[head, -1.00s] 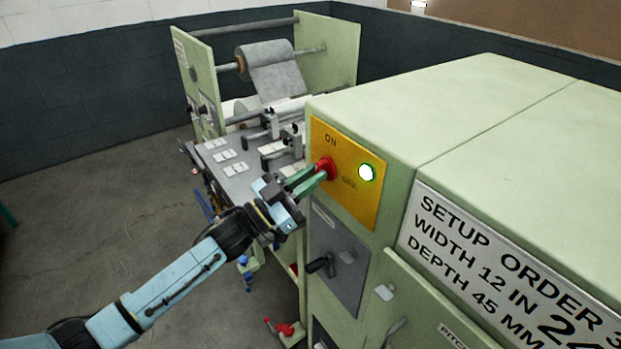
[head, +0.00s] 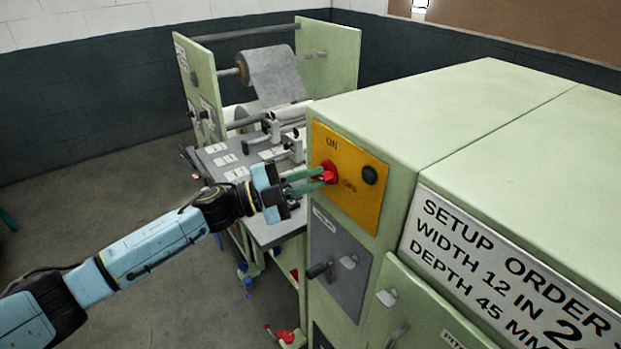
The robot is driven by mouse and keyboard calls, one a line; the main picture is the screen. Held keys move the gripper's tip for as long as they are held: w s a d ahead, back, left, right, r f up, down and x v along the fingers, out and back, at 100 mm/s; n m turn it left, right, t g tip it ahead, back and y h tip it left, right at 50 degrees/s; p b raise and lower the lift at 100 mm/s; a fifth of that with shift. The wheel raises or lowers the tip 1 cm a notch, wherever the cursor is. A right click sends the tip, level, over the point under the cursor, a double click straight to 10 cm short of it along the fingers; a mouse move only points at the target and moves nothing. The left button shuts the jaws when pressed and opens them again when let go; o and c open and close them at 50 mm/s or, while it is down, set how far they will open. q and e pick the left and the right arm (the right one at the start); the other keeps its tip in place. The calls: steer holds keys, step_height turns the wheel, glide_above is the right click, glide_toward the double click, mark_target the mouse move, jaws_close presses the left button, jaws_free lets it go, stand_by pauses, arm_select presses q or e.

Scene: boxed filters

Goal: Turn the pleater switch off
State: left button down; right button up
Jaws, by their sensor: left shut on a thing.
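The pleater switch is a red knob (head: 329,173) on a yellow plate (head: 362,207) marked ON at the top, with smaller blurred lettering to the knob's right. The round lamp (head: 369,175) on the plate is dark. My left gripper (head: 322,180) reaches in from the left, with its green fingers shut on the red knob and hiding part of it. My right gripper is not in the head view.
The pale green pleater cabinet (head: 440,110) fills the right side. A grey panel with a black handle (head: 318,270) lies below the yellow plate. A roll of grey material (head: 275,75) hangs behind. Open floor (head: 90,215) lies at left.

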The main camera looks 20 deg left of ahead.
arm_select(q)
steer(key=m, duration=0.2)
steer(key=m+g+y+p, duration=0.1)
steer(key=m, duration=0.2)
steer(key=shift+r+g+p, duration=0.1)
steer(key=shift+g+p, duration=0.2)
steer(key=shift+m, duration=0.4)
steer(key=c, duration=1.4)
jaws_free()
steer(key=shift+c, duration=0.2)
steer(key=b+v, duration=0.3)
steer(key=v, duration=1)
steer(key=shift+s+a+r, duration=0.15)
steer(key=shift+a+r, duration=0.05)
steer(key=shift+r, duration=0.05)
